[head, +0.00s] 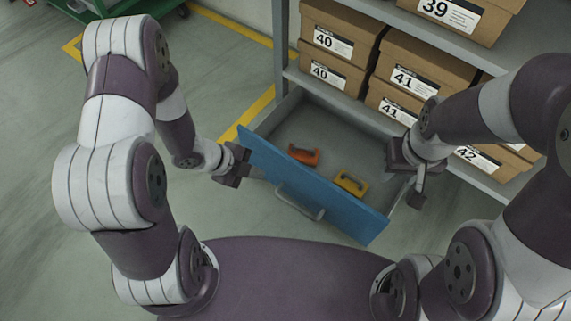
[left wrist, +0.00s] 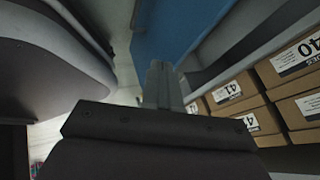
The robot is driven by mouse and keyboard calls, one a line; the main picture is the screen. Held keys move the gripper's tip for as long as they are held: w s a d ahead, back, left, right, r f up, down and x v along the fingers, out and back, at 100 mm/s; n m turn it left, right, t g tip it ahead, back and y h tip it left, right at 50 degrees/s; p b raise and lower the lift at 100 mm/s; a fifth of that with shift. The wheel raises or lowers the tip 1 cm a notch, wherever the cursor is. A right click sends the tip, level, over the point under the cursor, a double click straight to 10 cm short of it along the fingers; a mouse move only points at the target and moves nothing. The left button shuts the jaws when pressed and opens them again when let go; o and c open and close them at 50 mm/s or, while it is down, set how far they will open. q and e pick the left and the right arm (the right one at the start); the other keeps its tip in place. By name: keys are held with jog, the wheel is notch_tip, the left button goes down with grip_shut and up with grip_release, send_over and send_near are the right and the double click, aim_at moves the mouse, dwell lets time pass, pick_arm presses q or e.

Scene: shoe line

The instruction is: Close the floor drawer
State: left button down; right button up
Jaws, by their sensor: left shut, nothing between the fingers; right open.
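The floor drawer (head: 306,182) is pulled out from the bottom of the shelf, with a blue front and a grey handle bar (head: 300,204). An orange object (head: 303,155) and a yellow object (head: 350,183) lie inside it. My left gripper (head: 252,172) is shut and empty at the left end of the blue front; I cannot tell if it touches. In the left wrist view the blue front (left wrist: 180,30) is just beyond the shut fingers (left wrist: 161,85). My right gripper (head: 412,196) is open near the drawer's right side.
The grey shelf (head: 350,108) holds several brown shoe boxes (head: 330,41) above the drawer. A green cart (head: 110,8) stands at the back left. Yellow tape (head: 245,113) marks the floor. The floor left of the drawer is clear.

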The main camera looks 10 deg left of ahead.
pick_arm(q)
jog(key=w+d+f+b, duration=0.2)
jog(key=b, duration=0.1)
jog(key=w+d+f+b, duration=0.1)
jog(key=d+f+b, duration=0.2)
jog(key=w+d+f+b, duration=0.2)
jog(key=shift+w+d+f+b, duration=0.35)
jog(key=shift+f+b, duration=0.05)
